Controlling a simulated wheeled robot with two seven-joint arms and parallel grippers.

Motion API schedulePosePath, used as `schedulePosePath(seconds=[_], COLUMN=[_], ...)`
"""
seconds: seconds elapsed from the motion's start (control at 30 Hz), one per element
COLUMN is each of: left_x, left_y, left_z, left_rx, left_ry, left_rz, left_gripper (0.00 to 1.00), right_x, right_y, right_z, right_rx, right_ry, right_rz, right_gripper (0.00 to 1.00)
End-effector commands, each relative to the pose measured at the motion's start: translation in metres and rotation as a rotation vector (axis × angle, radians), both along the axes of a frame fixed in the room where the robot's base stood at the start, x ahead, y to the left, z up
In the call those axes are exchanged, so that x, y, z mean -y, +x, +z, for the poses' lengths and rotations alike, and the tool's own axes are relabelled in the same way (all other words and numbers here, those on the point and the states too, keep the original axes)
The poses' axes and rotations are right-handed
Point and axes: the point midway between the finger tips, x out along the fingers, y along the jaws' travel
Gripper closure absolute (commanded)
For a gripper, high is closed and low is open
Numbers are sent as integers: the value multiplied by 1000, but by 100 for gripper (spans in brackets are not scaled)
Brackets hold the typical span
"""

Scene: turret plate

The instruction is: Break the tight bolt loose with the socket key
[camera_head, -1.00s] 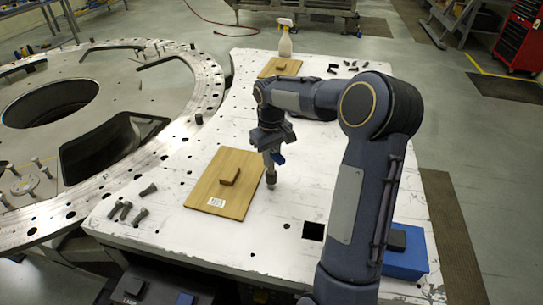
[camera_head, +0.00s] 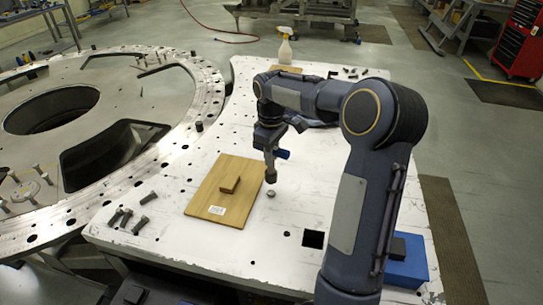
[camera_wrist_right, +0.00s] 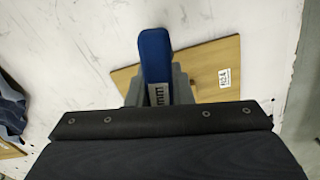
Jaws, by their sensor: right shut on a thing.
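My right gripper (camera_head: 270,142) is shut on the socket key, whose blue handle (camera_head: 283,154) sticks out to the right of the fingers. The key's dark socket end (camera_head: 271,175) points down. A small bolt head (camera_head: 271,193) shows on the white plate just below the socket, with a visible gap between them. In the right wrist view the blue handle (camera_wrist_right: 155,58) sits between the grey fingers; the socket and bolt are hidden there. My left gripper is not in view.
Several loose bolts (camera_head: 126,218) lie at the front left. A blue box (camera_head: 405,265) is at the right, a spray bottle (camera_head: 285,48) at the back. The round turret ring (camera_head: 190,140) borders the left.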

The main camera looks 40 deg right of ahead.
Motion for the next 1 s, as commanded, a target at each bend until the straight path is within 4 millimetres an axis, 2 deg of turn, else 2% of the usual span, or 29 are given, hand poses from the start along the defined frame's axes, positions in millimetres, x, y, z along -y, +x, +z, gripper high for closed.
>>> schedulePosePath(seconds=[0.1, 0.3, 0.57, 1.0], left_x=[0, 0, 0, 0], left_y=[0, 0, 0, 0], left_z=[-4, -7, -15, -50], left_rx=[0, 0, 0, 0], left_ry=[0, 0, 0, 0], left_rz=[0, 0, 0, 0], left_gripper=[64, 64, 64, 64], right_x=[1, 1, 1, 1], right_y=[0, 1, 0, 0], right_z=[1, 3, -5, -43], right_rx=[1, 3, 2, 2], right_ry=[-1, -1, 0, 0], right_rz=[217, 453, 499, 497], right_gripper=[100, 100, 100, 100])
